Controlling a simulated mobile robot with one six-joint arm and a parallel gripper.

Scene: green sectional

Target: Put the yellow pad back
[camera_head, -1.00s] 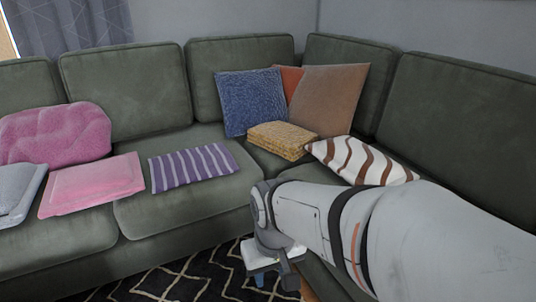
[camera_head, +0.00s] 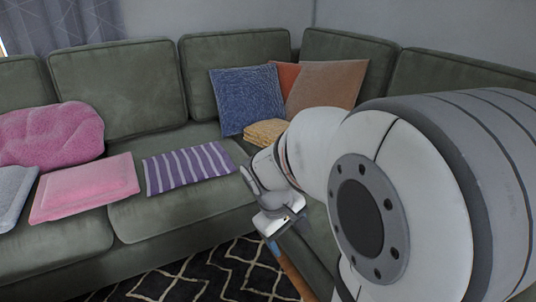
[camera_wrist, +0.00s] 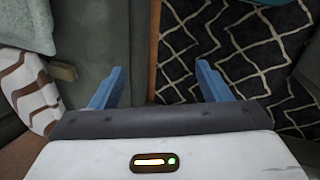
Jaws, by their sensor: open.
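The yellow pad (camera_head: 264,132), a tan-yellow folded-looking stack, lies on the sofa seat in the corner, in front of the blue cushion. My arm hides its right part in the head view. My gripper (camera_wrist: 160,72) is open and empty, with its blue fingers pointing down over the sofa's front edge and the rug. In the head view the gripper is low, in front of the seat and well apart from the pad. I cannot make out the pad in the wrist view.
The green sofa (camera_head: 120,90) holds a blue cushion (camera_head: 246,98), a brown cushion (camera_head: 328,84), a purple striped cushion (camera_head: 188,168) and pink cushions (camera_head: 88,187). A brown-and-white striped cushion (camera_wrist: 32,92) shows in the wrist view. A black patterned rug (camera_head: 205,272) covers the floor.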

